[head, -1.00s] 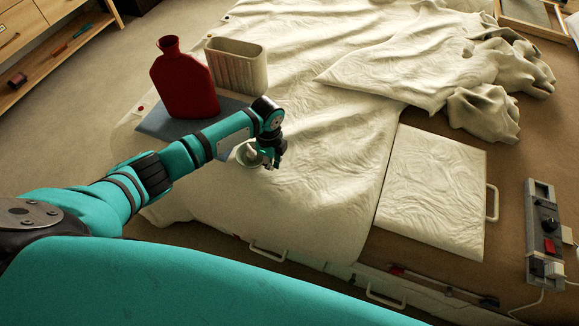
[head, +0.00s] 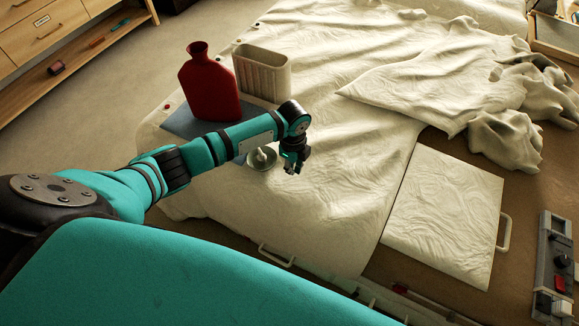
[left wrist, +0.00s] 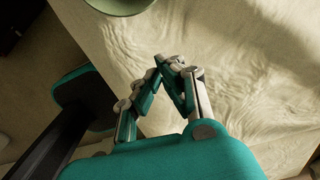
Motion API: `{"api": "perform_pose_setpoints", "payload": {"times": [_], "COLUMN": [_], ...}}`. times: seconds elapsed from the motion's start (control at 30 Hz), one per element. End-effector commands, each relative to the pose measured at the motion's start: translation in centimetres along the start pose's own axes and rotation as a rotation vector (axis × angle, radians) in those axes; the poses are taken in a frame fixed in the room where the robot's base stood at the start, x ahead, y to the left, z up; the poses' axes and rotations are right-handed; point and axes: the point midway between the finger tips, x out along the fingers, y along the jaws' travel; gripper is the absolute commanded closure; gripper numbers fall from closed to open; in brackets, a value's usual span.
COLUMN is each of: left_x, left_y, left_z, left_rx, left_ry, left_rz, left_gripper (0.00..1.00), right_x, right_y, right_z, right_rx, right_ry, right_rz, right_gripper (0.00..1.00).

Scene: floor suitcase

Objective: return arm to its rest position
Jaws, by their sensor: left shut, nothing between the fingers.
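My left arm reaches in from the left in the head view over the cream cloth. My left gripper (head: 292,168) is shut and empty above the cloth (head: 330,190). It also shows in the left wrist view (left wrist: 168,62), fingertips together over bare cloth. A small pale round dish (head: 262,158) with something light in it sits just left of the gripper, apart from it. A green rounded edge, probably this dish (left wrist: 118,3), shows at the top of the left wrist view. My right gripper is not in view.
A red bottle-shaped item (head: 208,88) and a ribbed cream bin (head: 262,72) stand behind the arm, by a blue-grey mat (head: 180,122). A cloth-covered panel with a handle (head: 440,220) lies right. A power strip (head: 553,262) is at far right. Shelves (head: 60,50) stand at upper left.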

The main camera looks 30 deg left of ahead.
Motion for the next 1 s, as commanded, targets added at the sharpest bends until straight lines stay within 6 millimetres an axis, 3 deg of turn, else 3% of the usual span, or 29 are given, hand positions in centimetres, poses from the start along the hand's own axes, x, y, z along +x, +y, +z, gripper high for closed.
{"api": "perform_pose_setpoints", "payload": {"times": [0.1,0.3,0.67,0.77,0.83,1.0], "left_x": [-2.6,-5.6,-6.5,-5.7,-4.9,-4.2], "left_y": [0.1,0.1,0.4,1.6,3.2,8.7], "left_z": [0.0,-0.1,-0.4,-2.1,-4.4,-10.2], "left_rx": [0.003,0.002,-0.001,-0.026,-0.073,-0.327], "left_ry": [0.0,0.0,0.003,0.025,0.055,0.162], "left_rz": [0.001,0.003,0.005,-0.003,-0.017,-0.077], "left_gripper": [1.0,1.0,1.0,1.0,1.0,1.0], "right_x": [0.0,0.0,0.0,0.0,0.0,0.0], "right_y": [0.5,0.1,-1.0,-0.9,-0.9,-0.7], "right_z": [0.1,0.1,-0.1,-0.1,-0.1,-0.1], "right_rx": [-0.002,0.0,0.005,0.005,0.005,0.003], "right_ry": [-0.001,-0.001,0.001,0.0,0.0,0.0], "right_rz": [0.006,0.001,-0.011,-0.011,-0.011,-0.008], "right_gripper": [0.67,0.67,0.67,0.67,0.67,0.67]}}
